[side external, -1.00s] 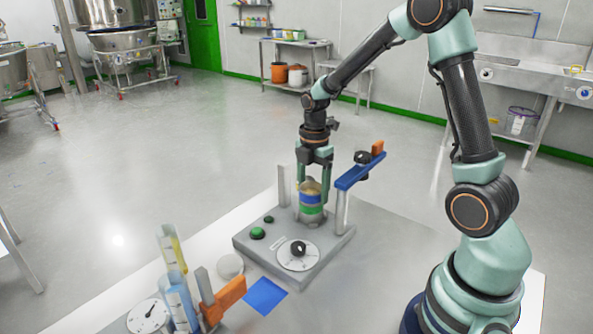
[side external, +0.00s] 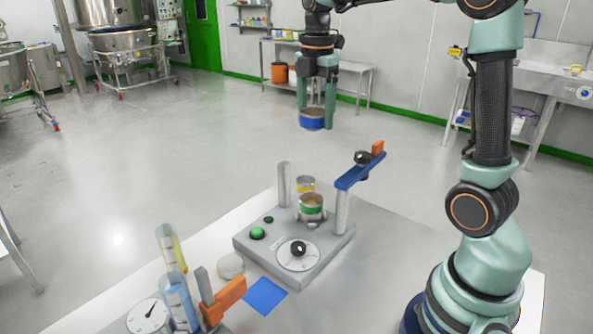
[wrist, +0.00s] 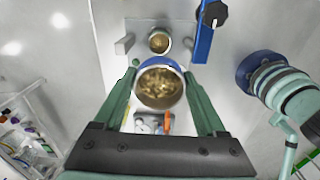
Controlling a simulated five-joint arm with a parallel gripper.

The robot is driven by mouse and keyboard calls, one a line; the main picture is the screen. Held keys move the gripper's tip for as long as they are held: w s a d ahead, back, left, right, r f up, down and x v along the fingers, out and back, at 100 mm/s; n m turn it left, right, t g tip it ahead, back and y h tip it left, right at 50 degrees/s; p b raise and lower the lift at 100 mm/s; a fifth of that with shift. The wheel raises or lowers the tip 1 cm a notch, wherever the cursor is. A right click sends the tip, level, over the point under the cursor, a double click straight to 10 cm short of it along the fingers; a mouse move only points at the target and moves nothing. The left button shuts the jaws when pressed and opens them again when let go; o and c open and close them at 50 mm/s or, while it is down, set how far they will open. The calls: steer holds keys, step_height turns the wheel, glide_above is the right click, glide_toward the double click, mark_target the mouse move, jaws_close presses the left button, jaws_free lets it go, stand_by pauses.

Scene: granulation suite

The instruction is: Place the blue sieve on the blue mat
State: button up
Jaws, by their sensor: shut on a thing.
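The blue sieve (side external: 312,122) is held by my gripper (side external: 316,112), which is shut on its sides, high above the grey shaker base (side external: 330,243). In the wrist view the blue sieve (wrist: 154,63) sits between the fingers, its rim open towards the camera and brown granules inside. A green-banded sieve (side external: 312,209) stands on the shaker below. The blue mat (side external: 265,296) lies flat and empty on the table, in front of the shaker and to the left of my base. I cannot make out the mat in the wrist view.
The shaker has two posts and a blue clamp bar (side external: 360,171) swung aside to the right. Left of the mat are an orange clamp (side external: 223,298), cylinders (side external: 180,300), a round dial (side external: 149,317) and a pale disc (side external: 230,266).

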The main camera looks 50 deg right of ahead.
steer(key=shift+a+r, duration=0.25)
steer(key=shift+a, duration=0.05)
steer(key=a+f+n, duration=0.3)
steer(key=a+f, duration=0.1)
steer(key=a, duration=0.7)
steer(key=n, duration=0.2)
glide_above(265, 293)
step_height(265, 293, down, 4)
step_height(265, 293, down, 20)
steer(key=shift+f, duration=0.1)
steer(key=o, duration=1.4)
